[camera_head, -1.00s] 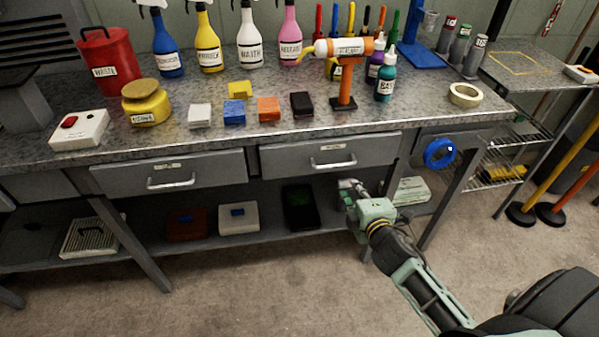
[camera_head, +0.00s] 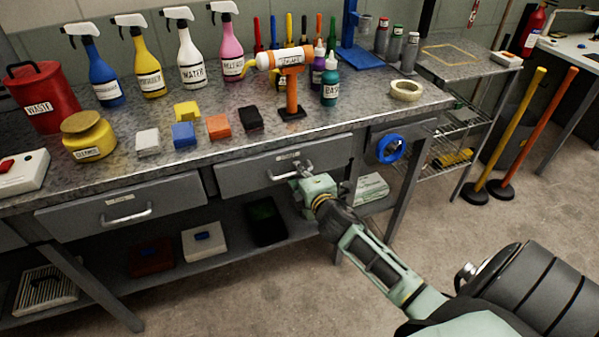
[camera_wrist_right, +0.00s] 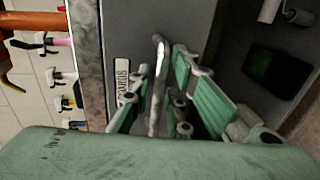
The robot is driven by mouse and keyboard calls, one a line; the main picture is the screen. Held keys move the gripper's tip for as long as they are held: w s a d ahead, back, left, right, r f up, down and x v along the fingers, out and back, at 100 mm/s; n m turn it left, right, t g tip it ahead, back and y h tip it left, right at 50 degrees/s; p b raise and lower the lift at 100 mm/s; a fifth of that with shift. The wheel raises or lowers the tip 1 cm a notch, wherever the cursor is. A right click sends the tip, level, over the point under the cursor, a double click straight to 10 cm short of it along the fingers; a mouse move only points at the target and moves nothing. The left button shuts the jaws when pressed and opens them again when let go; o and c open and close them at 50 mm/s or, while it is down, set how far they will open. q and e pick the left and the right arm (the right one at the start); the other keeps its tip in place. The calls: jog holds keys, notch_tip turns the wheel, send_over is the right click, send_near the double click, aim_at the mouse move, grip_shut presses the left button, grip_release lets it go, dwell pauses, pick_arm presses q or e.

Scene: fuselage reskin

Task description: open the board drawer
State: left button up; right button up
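The board drawer (camera_head: 240,176) is the right one of two grey drawers under the bench top. Its front looks shut, in line with the bench. In the right wrist view its label reads "BOARDS" (camera_wrist_right: 122,78), and its metal bar handle (camera_wrist_right: 157,75) runs between my fingers. My right gripper (camera_head: 300,172) is at this handle; the wrist view shows its green fingers (camera_wrist_right: 160,95) spread, one on each side of the bar, with gaps visible. In the head view the gripper hides part of the handle. My left gripper is in neither view.
The left drawer (camera_head: 120,207) is shut. Spray bottles, small coloured blocks and an orange tool on a stand (camera_head: 291,90) fill the bench top (camera_head: 330,120). A blue tape roll (camera_head: 390,149) hangs right of the drawer. The lower shelf (camera_head: 225,250) holds boxes. Floor in front is clear.

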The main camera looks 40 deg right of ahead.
jog(key=shift+c, duration=0.5)
grip_shut()
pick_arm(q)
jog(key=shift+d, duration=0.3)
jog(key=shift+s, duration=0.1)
